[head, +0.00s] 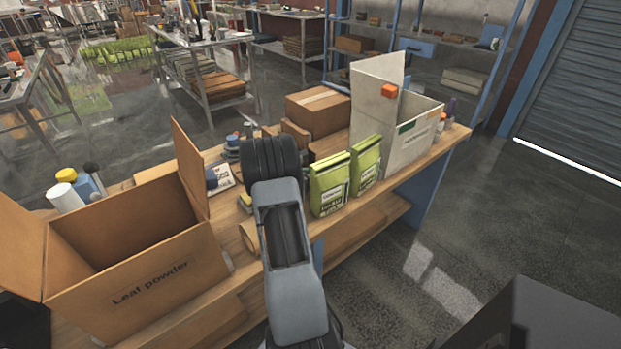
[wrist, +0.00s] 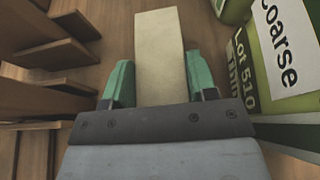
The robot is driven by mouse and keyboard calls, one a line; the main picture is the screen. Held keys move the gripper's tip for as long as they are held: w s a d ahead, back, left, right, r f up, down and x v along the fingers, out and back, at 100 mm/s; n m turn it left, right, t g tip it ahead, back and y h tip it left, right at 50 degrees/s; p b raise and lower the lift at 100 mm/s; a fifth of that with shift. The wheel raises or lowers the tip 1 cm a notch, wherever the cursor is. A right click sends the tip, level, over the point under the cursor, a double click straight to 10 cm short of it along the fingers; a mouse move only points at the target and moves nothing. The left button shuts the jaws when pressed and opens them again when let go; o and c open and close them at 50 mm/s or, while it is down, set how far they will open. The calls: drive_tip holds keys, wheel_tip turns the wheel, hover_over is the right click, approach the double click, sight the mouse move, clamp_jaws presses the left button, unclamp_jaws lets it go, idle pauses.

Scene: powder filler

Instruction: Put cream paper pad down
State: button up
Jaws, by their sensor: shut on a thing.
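The cream paper pad (wrist: 160,50) is a pale oblong block in the wrist view, between the two green fingers of my gripper (wrist: 160,78). My gripper is shut on it, and the pad reaches forward past the fingertips. Wooden surface shows behind the pad; I cannot tell whether the pad touches it. In the head view my own arm hides the gripper, and I cannot make out the held pad there.
A green "Coarse" bag (wrist: 245,70) stands close right of the pad; two green bags (head: 329,185) show on the wooden bench (head: 232,240). Brown wooden pieces (wrist: 45,55) lie left. An open "Leaf powder" box (head: 150,285) and a grey-white box (head: 405,150) flank the bench.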

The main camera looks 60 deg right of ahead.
drive_tip(key=shift+f, duration=0.15)
drive_tip(key=o, duration=0.4)
drive_tip(key=shift+f, duration=0.1)
drive_tip(key=o, duration=0.5)
